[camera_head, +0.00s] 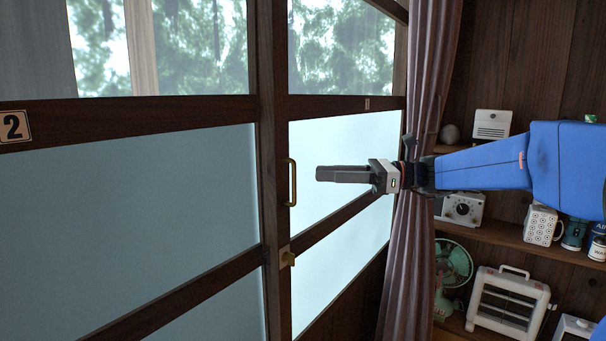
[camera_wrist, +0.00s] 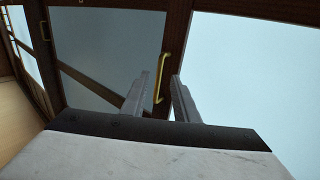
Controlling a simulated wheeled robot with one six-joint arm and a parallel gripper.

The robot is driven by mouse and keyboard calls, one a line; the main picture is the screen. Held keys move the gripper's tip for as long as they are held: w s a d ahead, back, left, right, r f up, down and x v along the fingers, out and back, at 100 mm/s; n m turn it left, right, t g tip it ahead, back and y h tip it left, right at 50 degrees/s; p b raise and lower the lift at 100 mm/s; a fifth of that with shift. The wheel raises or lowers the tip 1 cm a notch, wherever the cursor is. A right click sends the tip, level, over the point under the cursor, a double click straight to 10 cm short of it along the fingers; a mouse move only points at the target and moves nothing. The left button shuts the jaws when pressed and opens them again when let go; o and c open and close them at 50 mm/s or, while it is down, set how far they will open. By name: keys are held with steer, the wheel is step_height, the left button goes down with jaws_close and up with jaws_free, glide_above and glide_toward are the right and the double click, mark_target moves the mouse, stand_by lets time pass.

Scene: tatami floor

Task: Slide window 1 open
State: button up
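The right window panel (camera_head: 330,150) has a dark wooden frame and pale frosted panes. A small plate (camera_head: 367,103) on its rail is too small to read for certain. A vertical brass handle (camera_head: 291,182) stands on the frame at its left edge. My gripper (camera_head: 318,173) points left toward the handle, a little apart from it in the head view. In the wrist view my gripper (camera_wrist: 160,78) is open and empty, and the brass handle (camera_wrist: 161,77) appears beyond the gap between the fingers. The left panel (camera_head: 130,200) bears a plate reading 2 (camera_head: 15,126).
A purple curtain (camera_head: 415,170) hangs behind my wrist. Shelves (camera_head: 500,235) at right hold a heater (camera_head: 507,301), a green fan (camera_head: 452,265) and mugs. Space before the panes is clear.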

steer(key=a, duration=0.6)
steer(key=shift+w+a, duration=0.15)
steer(key=shift+w, duration=0.05)
jaws_close()
